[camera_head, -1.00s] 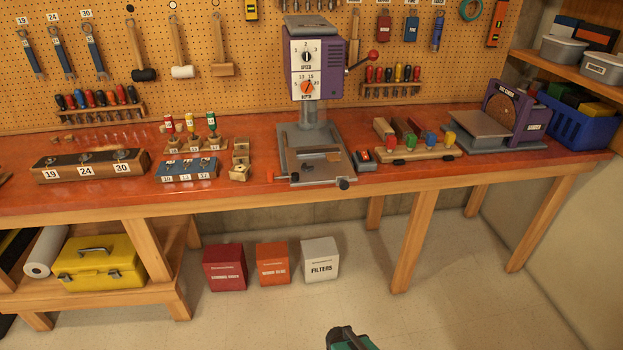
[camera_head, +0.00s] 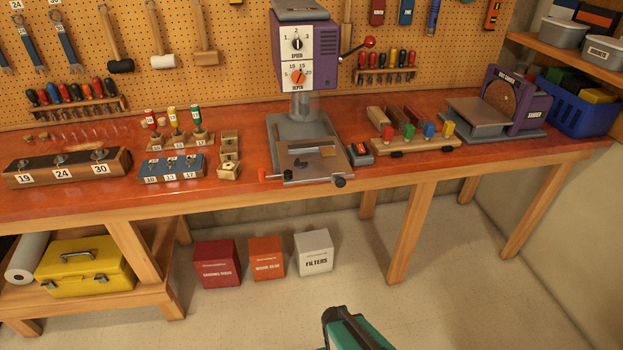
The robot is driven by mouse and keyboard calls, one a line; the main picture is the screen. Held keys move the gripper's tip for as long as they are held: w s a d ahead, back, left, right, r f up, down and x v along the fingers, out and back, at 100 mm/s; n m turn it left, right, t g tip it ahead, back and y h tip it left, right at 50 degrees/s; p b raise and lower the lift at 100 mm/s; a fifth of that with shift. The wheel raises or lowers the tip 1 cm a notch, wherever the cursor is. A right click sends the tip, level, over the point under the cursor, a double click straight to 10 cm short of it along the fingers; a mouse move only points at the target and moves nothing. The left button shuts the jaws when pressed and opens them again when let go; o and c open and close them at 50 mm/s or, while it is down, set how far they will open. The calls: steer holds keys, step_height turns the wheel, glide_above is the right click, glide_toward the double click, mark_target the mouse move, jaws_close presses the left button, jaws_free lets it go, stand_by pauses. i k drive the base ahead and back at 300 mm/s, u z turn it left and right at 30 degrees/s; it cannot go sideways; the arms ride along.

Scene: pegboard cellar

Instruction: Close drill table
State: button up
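The drill press (camera_head: 306,60) stands on the orange-red workbench near the back wall. It has a purple and grey head with a speed dial and a depth dial, and a red-knobbed lever at its right. Its grey drill table (camera_head: 308,165) sits at the bench's front edge, with a small brown piece and a bar on it. A green and black part of my arm shows at the bottom centre, well short of the bench. My gripper's fingers cannot be made out.
Numbered socket blocks (camera_head: 68,166) and a blue block (camera_head: 172,168) lie left of the drill. A clamp board (camera_head: 415,146) and a sander (camera_head: 515,100) stand to the right. Boxes (camera_head: 218,262) sit under the bench. The floor in front is clear.

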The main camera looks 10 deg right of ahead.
mark_target(326, 158)
steer(key=u, duration=0.05)
steer(key=k, duration=0.55)
steer(key=u, duration=0.6)
steer(key=k, duration=0.75)
steer(key=u, duration=0.7)
steer(key=i, duration=1.25)
steer(key=z, duration=0.2)
